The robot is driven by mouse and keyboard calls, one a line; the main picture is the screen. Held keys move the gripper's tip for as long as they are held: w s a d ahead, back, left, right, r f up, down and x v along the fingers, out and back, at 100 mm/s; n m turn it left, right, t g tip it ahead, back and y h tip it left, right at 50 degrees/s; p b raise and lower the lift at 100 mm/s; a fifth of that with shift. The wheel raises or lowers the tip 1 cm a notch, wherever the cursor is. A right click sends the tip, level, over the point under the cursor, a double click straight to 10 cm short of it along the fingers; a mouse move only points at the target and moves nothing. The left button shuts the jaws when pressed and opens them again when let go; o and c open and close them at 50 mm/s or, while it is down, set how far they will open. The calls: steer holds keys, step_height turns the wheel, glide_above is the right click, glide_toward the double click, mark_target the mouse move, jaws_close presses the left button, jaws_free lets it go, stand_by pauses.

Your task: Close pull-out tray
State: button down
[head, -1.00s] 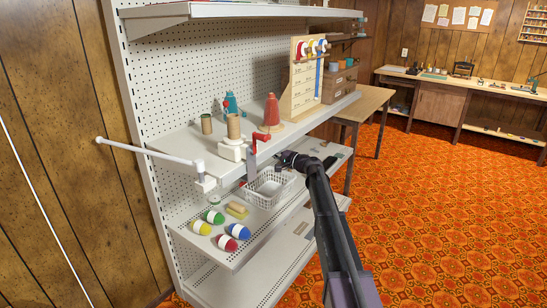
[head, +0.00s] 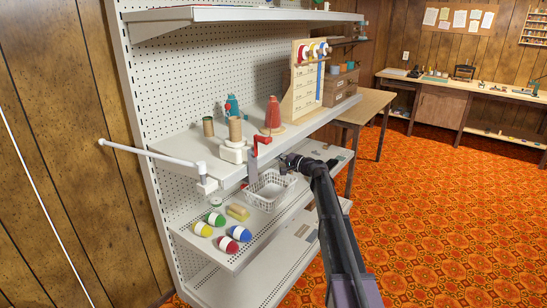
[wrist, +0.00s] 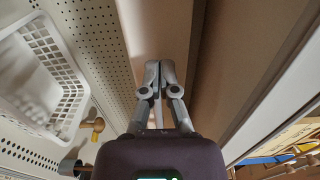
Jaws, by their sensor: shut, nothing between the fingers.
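My gripper (head: 283,163) is at the front of the shelving, just beyond a white mesh basket (head: 270,190) and near the upper shelf's front edge. In the wrist view its two grey fingers (wrist: 157,70) are together and empty, over a plain beige surface. A perforated lower shelf (head: 242,262) carries the basket; I cannot tell for certain whether this shelf is the pull-out tray. The basket also shows at the left in the wrist view (wrist: 66,85), apart from the fingers. My arm hides part of the shelf fronts.
Thread cones (head: 273,113) and a wooden spool rack (head: 303,85) stand on the shelf above. A white rod (head: 145,152) sticks out at left. A wooden table (head: 370,103) adjoins at right. The orange floor (head: 450,210) is clear.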

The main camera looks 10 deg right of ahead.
steer(key=v, duration=1.2)
steer(key=shift+s, duration=0.35)
steer(key=s+a+f+n+g+h, duration=0.35)
steer(key=s+a+f, duration=0.2)
steer(key=s, duration=0.45)
steer(key=s+a+f+n+g+h, duration=0.2)
steer(key=s+a+f+g, duration=0.25)
steer(key=s+f, duration=0.35)
steer(key=s+d+f+n+g+h, duration=0.1)
steer(key=s+d+f+g+h, duration=0.2)
steer(key=s, duration=0.7)
steer(key=s+d+f+n+g+h, duration=0.15)
steer(key=s+h, duration=0.35)
steer(key=s, duration=0.5)
step_height(320, 180, up, 21)
steer(key=p, duration=2.2)
steer(key=shift+r, duration=0.25)
steer(key=shift+s+d+t, duration=0.1)
steer(key=shift+t, duration=0.15)
